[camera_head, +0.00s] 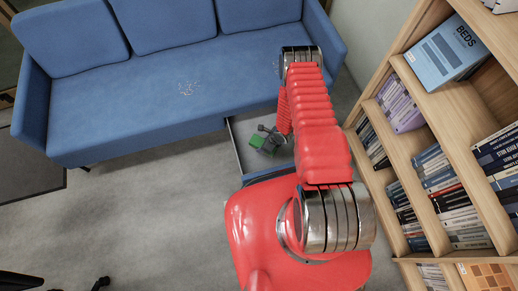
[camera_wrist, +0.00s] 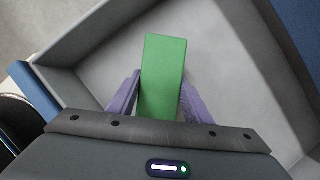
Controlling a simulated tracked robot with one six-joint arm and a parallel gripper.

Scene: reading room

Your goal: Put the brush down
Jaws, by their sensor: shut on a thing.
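The brush shows as a green block (camera_wrist: 164,75) in the wrist view, standing out between the two purple fingers of my gripper (camera_wrist: 155,98), which is shut on it. In the head view the green of the brush (camera_head: 257,142) shows small at the end of my arm, over the open grey drawer (camera_head: 243,128) under the blue sofa. The drawer's grey floor and walls fill much of the wrist view (camera_wrist: 225,60) around the brush. I cannot tell whether the brush touches the drawer floor. Its lower part is hidden by my gripper.
A wooden bookcase (camera_head: 440,105) full of books stands close on the right. Grey carpet (camera_head: 150,215) at the left is clear.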

